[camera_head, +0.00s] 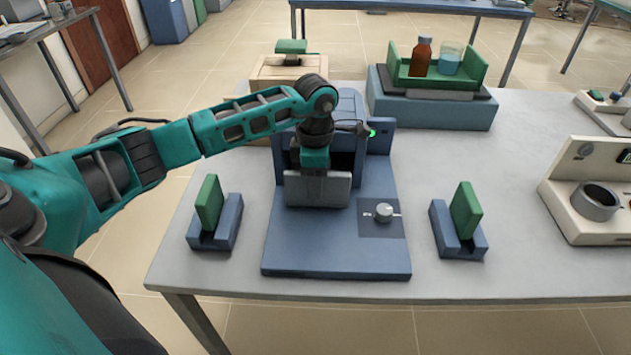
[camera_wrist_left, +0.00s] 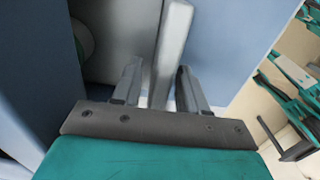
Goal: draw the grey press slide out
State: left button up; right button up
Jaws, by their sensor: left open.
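The blue press (camera_head: 337,245) stands on the grey table, with a dial (camera_head: 383,211) on its right front. The grey press slide (camera_head: 336,192) shows as a light grey block low at the front of its upright part. My left gripper (camera_head: 315,176) points down at this slide. In the left wrist view, a light grey bar of the slide (camera_wrist_left: 172,45) stands between the two dark fingers of my left gripper (camera_wrist_left: 157,80). The fingers are open, one on each side of it, with small gaps visible. My right gripper is in neither view.
Blue stands with green plates flank the press, one left (camera_head: 214,237) and one right (camera_head: 459,243). A green tray (camera_head: 402,74) with a brown bottle and a beaker sits behind on a blue block. A cream device (camera_head: 570,190) is at right. Table before the press is clear.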

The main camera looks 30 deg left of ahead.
pick_arm(q)
jog(key=shift+f, duration=0.35)
jog(key=shift+c, duration=0.3)
grip_shut()
